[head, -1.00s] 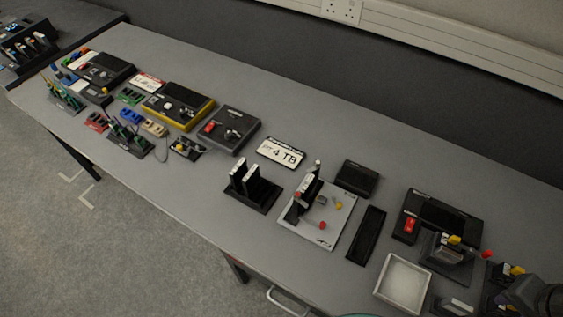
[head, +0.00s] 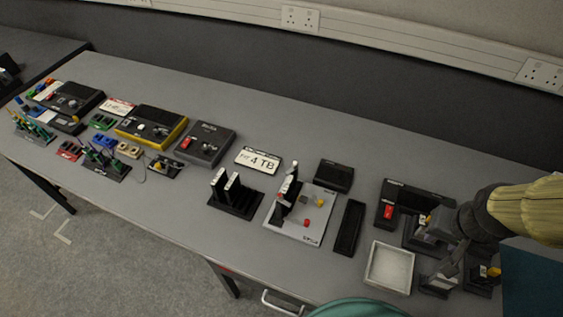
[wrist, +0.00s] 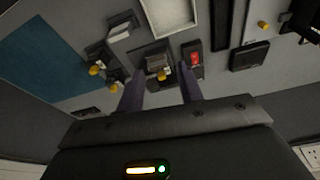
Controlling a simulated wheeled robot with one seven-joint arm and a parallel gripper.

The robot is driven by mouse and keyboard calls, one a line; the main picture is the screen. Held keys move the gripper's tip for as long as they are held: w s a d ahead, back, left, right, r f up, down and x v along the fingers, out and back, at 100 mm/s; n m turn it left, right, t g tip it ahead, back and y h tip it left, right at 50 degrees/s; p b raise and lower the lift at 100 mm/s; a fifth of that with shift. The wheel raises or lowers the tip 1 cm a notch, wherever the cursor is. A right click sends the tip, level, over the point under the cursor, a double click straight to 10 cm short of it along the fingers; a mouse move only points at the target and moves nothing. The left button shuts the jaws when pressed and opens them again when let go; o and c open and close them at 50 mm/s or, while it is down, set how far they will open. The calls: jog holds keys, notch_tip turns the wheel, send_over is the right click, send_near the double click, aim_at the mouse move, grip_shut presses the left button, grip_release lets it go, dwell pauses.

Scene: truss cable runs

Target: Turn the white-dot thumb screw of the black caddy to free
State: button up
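Several black caddies with yellow thumb screws stand at the right end of the bench. One caddy (head: 412,240) is partly behind my gripper; another caddy (head: 482,286) is to its right. In the wrist view, one dark caddy (wrist: 157,61) with a yellow screw (wrist: 162,76) lies beyond and between my fingertips. Another yellow screw (wrist: 95,70) shows to the left. I cannot make out a white dot on any screw. My gripper (head: 447,249) is above these caddies; in the wrist view its fingers (wrist: 160,88) are apart, with nothing visibly held.
A white tray (head: 390,268) stands left of the caddies. A black unit with a red switch (head: 388,212) is behind it. A narrow black tray (head: 347,228) and a grey plate with red and yellow knobs (head: 300,228) are farther left. Trunking runs along the wall.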

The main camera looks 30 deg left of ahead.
jog(key=shift+o, duration=0.4)
jog(key=w+a+f+m+g+y+p, duration=0.1)
jog(key=w+a+f+m+g+y, duration=0.3)
jog(key=a, duration=0.4)
jog(key=w+a+f+m+g+y, duration=0.2)
jog(key=a+f+m+g+y, duration=0.15)
jog(key=a+f, duration=0.35)
jog(key=w+a+f+m+t+y, duration=0.1)
jog(key=w+a+m+t+y, duration=0.1)
jog(key=w+a+m+y, duration=0.6)
jog(key=shift+w+a+m+y+p, duration=0.15)
jog(key=shift+a+m+y+p, duration=0.3)
jog(key=shift+y, duration=0.7)
jog(key=shift+a+f, duration=0.1)
jog(key=shift+a, duration=0.1)
